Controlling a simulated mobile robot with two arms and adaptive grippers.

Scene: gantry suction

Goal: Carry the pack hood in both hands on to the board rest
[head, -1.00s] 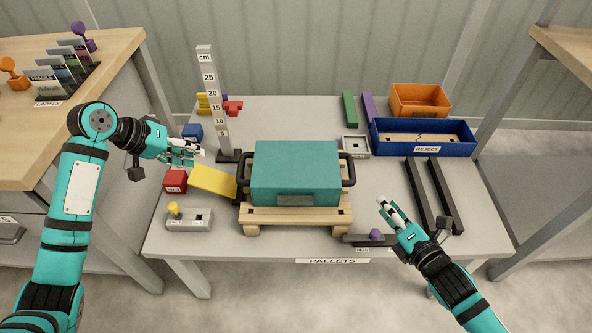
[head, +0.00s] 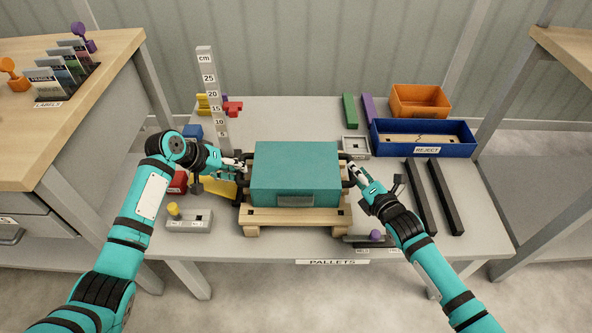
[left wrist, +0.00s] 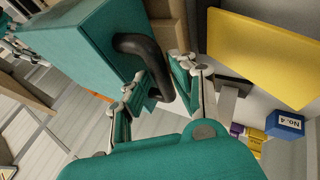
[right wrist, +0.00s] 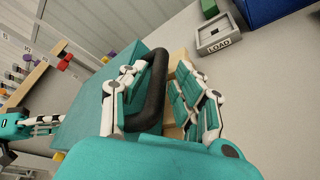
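The pack hood, a teal box (head: 295,172) with a black handle on each side, sits level on a wooden pallet (head: 296,216) in mid-table. My left gripper (head: 239,168) is at its left handle. In the left wrist view the open fingers stand either side of that black handle (left wrist: 146,50). My right gripper (head: 352,172) is at the right handle. In the right wrist view its open fingers straddle that handle (right wrist: 157,88), with a gap on the outer side. Two dark parallel bars (head: 446,197) lie on the right of the table; I cannot tell whether they are the board rest.
A height gauge (head: 212,95) stands behind left of the hood, near a yellow plate (head: 219,187). A blue reject tray (head: 423,150) and orange bin (head: 420,100) are at back right. A purple knob (head: 375,235) is at the front edge.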

